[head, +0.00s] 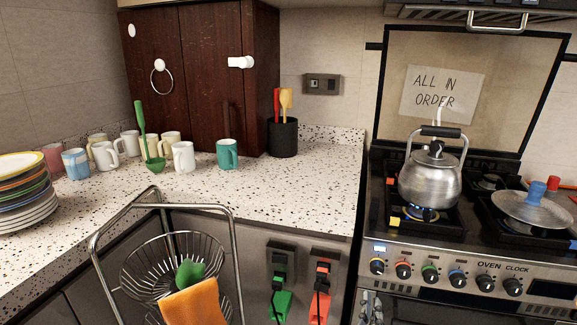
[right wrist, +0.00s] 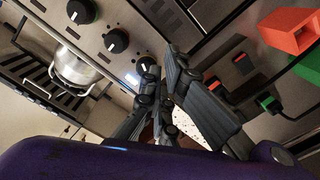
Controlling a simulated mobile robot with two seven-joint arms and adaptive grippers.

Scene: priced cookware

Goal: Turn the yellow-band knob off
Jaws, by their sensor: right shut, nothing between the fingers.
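The yellow-band knob (head: 377,266) is the leftmost in the row on the stove front, below a small lit label. The knob nearest my fingers in the right wrist view (right wrist: 147,64) appears to be the same one; its band colour is unclear there. My right gripper (right wrist: 160,84) is shut and empty, its fingertips close to that knob; I cannot tell if they touch it. In the head view the right gripper (head: 371,304) shows small and grey, below the knob. A steel kettle (head: 430,182) stands on the left burner above a blue flame (head: 424,214). My left gripper is out of view.
Red-, green- and blue-band knobs (head: 403,270) (head: 430,274) (head: 457,278) sit to the right in the row. A lidded pan (head: 532,208) is on the right burner.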

